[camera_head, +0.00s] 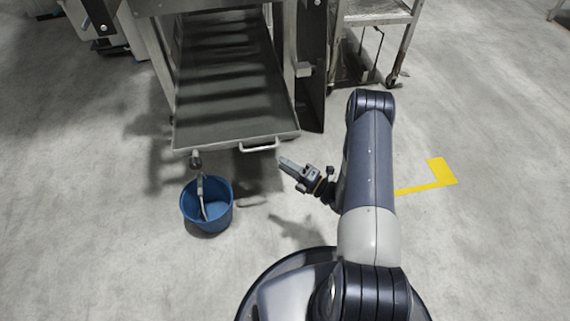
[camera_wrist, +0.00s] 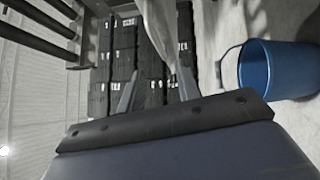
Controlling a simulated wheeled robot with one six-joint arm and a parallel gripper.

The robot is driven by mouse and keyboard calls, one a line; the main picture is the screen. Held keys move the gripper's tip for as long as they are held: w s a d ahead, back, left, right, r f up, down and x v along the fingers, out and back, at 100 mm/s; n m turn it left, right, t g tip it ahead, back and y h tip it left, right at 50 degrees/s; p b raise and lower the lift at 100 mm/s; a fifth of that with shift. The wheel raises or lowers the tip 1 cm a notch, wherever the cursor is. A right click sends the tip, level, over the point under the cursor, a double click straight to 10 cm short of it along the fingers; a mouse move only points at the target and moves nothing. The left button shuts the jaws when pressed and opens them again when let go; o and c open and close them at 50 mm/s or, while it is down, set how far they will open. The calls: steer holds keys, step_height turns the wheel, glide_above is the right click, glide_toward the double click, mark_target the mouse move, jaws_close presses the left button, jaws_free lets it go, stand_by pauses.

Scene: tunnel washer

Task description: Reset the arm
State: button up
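My gripper (camera_head: 284,163) hangs at the end of my bent arm, in front of the washer's tray and to the right of the blue bucket. It points toward the upper left in the head view and touches neither. In the wrist view my gripper (camera_wrist: 157,88) shows two grey fingers standing apart, with nothing clearly held between them. A pale, narrow thing (camera_wrist: 164,35) shows beyond the fingers there; I cannot tell what it is.
The metal tray (camera_head: 222,137) has a front handle (camera_head: 259,146). A wheeled cart (camera_head: 372,14) stands behind. Floor at right is clear around a yellow mark (camera_head: 442,172).

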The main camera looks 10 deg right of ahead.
mark_target(259, 148)
steer(key=b+x, duration=0.2)
steer(key=x, duration=0.9)
steer(key=shift+b, duration=0.3)
steer(key=shift+w, duration=0.2)
